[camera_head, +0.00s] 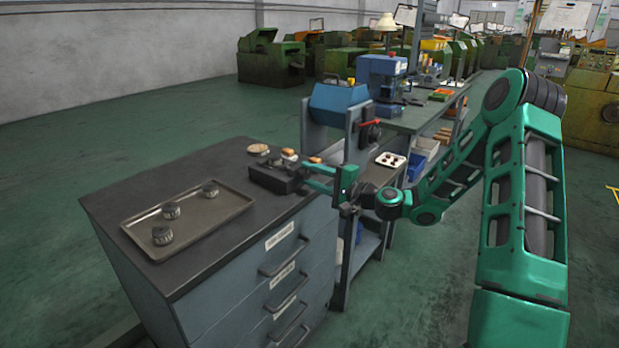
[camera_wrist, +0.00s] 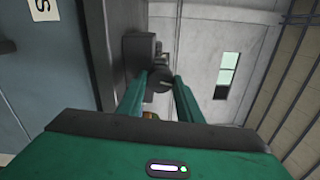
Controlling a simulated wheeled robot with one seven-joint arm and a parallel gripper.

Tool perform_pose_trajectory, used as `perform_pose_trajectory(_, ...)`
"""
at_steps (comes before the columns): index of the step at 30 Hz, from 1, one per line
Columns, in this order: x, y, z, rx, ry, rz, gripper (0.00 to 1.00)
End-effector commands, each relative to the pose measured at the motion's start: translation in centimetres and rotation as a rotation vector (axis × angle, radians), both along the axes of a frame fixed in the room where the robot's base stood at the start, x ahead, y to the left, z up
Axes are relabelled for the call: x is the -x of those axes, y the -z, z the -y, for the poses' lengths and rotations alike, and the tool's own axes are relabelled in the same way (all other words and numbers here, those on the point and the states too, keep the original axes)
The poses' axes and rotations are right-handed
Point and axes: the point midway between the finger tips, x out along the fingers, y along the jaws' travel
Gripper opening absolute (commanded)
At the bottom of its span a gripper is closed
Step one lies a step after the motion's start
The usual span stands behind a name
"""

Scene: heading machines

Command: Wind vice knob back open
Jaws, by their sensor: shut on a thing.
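The vice (camera_head: 276,180) is a dark block on the far right part of the grey drawer cabinet's top. My gripper (camera_head: 309,178) reaches in from the right, level with the vice's right end. In the wrist view the dark round vice knob (camera_wrist: 158,84) sits between the tips of my two green fingers, with the dark vice body (camera_wrist: 137,52) behind it. My gripper is shut on the knob. In the head view the fingers hide the knob.
A metal tray (camera_head: 243,199) with three dark round parts stands on the cabinet top (camera_head: 110,205). Small pieces (camera_head: 258,150) lie behind the vice. A workbench (camera_head: 416,119) with a blue machine (camera_head: 381,76) stands behind right. The floor at left is clear.

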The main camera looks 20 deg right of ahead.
Motion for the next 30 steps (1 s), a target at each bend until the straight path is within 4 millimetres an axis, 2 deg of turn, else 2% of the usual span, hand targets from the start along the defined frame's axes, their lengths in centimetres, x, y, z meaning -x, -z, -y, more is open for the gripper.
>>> perform_pose_trajectory(12,0.02,0.26,0.20,0.165,0.003,0.111,0.10)
perform_pose_trajectory(29,0.07,0.37,0.15,0.192,0.001,0.128,0.10)
perform_pose_trajectory(30,0.08,0.38,0.15,0.192,0.001,0.128,0.35)
